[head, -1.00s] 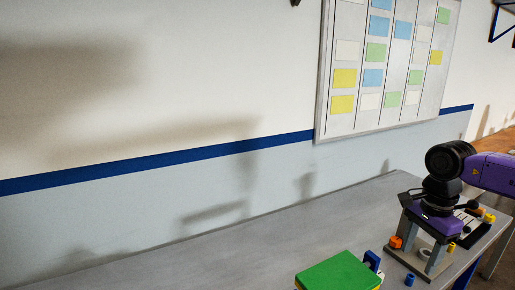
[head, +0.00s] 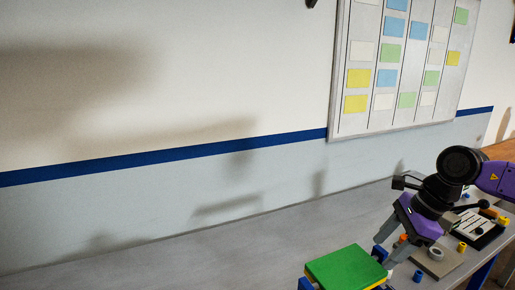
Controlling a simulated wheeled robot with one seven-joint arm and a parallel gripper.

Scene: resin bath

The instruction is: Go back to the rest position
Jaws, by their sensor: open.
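My gripper (head: 383,250) is at the right of the view, with a purple body and two grey fingers spread apart. It is tilted, with its fingers pointing down and left towards the green-topped box (head: 345,267). I see nothing held between the fingers. Whether a fingertip touches the box or its blue part (head: 379,254) I cannot tell.
The grey table (head: 250,245) is bare to the left, along the wall. Right of the box are a blue cylinder (head: 418,275), a grey plate (head: 437,264) with a ring (head: 436,254), a yellow piece (head: 462,247) and a dark tray (head: 470,240). A whiteboard (head: 408,60) hangs behind.

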